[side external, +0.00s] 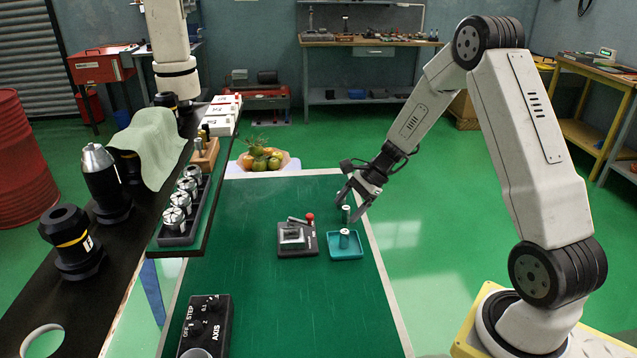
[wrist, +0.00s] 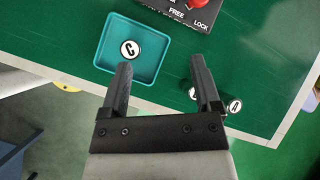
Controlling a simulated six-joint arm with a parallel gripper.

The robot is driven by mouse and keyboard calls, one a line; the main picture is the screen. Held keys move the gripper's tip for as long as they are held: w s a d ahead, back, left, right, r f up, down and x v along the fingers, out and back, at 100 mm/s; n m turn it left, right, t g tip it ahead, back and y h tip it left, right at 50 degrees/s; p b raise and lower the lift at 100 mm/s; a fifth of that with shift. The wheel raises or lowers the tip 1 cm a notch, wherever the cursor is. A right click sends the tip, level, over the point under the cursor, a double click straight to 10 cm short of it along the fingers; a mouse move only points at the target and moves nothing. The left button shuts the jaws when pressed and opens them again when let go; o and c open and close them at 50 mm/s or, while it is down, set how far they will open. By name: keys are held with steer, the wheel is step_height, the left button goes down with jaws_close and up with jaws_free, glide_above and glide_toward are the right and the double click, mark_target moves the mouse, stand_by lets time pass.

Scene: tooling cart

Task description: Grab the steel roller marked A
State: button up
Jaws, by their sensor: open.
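The steel roller marked A (wrist: 235,105) stands on the green table at the right of the wrist view, just outside my right finger. A second roller (wrist: 194,93) stands beside it, partly hidden by that finger; its letter is not readable. A roller marked C (wrist: 130,50) stands in the teal tray (wrist: 153,72). In the side view the tray roller (side external: 344,238) is clear, and another roller (side external: 346,214) stands behind it, near my fingertips. My gripper (side external: 350,208) is open and low over the table; in the wrist view its fingers (wrist: 162,65) have nothing between them.
A grey fixture with a red knob (side external: 297,238) sits left of the tray (side external: 345,254). A black control box (side external: 207,325) is at the table's front left. A dark rack of metal holders (side external: 180,207) stands further left. A fruit bowl (side external: 264,160) is beyond the far edge. The middle-left mat is clear.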

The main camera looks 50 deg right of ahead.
steer(key=w+d+m+t, duration=0.1)
steer(key=d+m+t, duration=0.1)
steer(key=d+m, duration=0.1)
steer(key=w+d+f+m+t, duration=0.1)
steer(key=d+m+t, duration=0.1)
steer(key=d, duration=0.4)
steer(key=w+d+m+t, duration=0.1)
steer(key=d+m+t, duration=0.1)
steer(key=d+m, duration=0.1)
steer(key=shift+w+d+f+m+y, duration=0.15)
steer(key=shift+d+f+m, duration=0.05)
steer(key=shift+d, duration=0.2)
steer(key=shift+w+d+f+m+y, duration=0.1)
steer(key=shift+d+f+m+y, duration=0.1)
steer(key=shift+d, duration=0.15)
steer(key=shift+x, duration=1.35)
steer(key=shift+x, duration=2.6)
steer(key=shift+d+f, duration=0.1)
steer(key=shift+c, duration=0.3)
jaws_close()
